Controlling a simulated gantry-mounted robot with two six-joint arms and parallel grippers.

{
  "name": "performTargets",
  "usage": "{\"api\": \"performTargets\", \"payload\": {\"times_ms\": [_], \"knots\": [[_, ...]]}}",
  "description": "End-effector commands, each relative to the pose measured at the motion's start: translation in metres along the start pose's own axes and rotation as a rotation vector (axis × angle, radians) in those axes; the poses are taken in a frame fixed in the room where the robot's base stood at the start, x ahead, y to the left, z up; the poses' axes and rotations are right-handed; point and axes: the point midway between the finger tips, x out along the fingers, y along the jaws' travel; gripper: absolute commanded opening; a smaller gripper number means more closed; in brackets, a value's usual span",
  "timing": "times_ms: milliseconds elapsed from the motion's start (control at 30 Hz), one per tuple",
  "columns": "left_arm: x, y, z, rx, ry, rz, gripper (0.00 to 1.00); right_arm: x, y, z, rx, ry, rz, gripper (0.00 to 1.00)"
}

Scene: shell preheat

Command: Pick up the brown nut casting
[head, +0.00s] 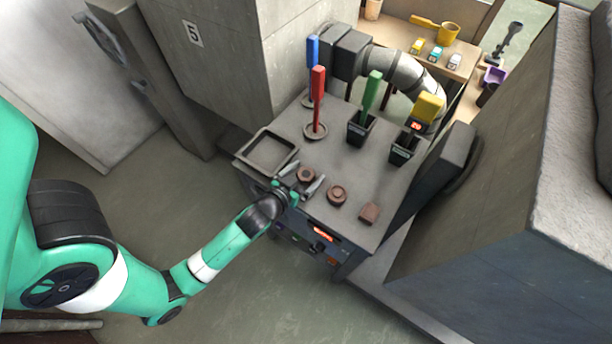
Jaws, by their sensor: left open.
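Several small brown castings lie in a row along the front of the grey table (340,164). The leftmost one, ring-like with a dark centre hole, looks like the nut casting (306,174). My left gripper (301,177) is open and empty at the table's front edge. Its fingers are spread left and right of this casting in the picture; I cannot tell whether they touch it. A round, stepped brown casting (337,194) and a squarish brown block (369,212) lie to its right. My right gripper is out of view.
An empty shallow tray (266,152) sits left of the castings. Behind stand a red-handled tool (318,98), a blue-handled one (312,51), and black holders with green (372,91) and yellow (428,107) handles. A large grey block (500,170) bounds the right.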

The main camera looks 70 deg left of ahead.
Motion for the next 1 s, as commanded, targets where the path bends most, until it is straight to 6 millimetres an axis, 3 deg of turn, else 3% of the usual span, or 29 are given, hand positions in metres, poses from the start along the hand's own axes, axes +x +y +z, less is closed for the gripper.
{"api": "performTargets", "payload": {"times_ms": [100, 633, 1000], "knots": [[-0.0005, 0.0001, -0.0003, 0.000, 0.000, 0.000, 0.96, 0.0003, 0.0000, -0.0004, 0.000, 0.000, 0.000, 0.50], [-0.0008, 0.0002, -0.0001, 0.001, 0.000, 0.000, 0.00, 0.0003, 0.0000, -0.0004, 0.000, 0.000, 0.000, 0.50], [-0.0034, 0.0003, -0.0070, 0.001, 0.002, 0.001, 0.00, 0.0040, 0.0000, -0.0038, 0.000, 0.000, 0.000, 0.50]]}}
